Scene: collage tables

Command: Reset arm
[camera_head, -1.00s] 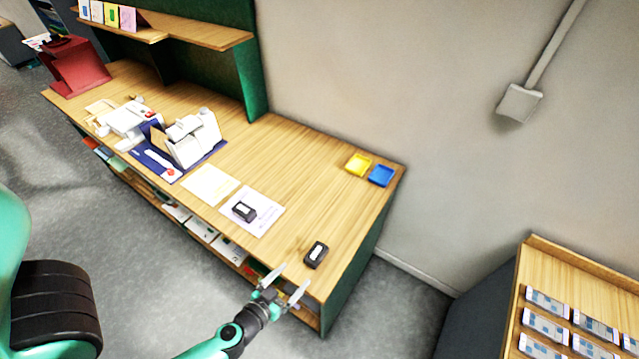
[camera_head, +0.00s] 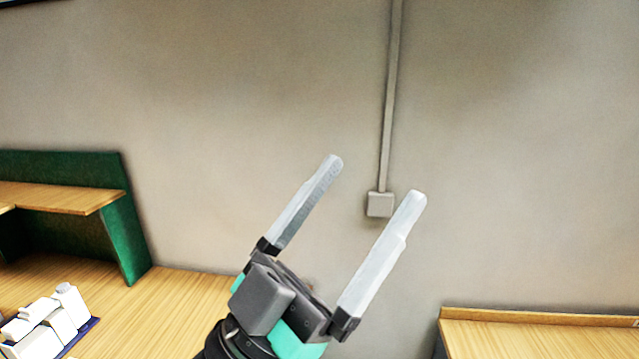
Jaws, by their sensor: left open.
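My left gripper (camera_head: 377,180) is open and empty. It is raised close to the camera in the middle of the view, with its two pale fingers pointing up and to the right. The wall is behind it, and it appears apart from everything. My right gripper is not in view.
A wooden table (camera_head: 170,310) is at the lower left, with a green-sided shelf (camera_head: 127,235) and a white machine (camera_head: 48,325) on it. Another wooden table (camera_head: 540,335) is at the lower right. A grey wall box (camera_head: 380,204) with a conduit is on the bare wall.

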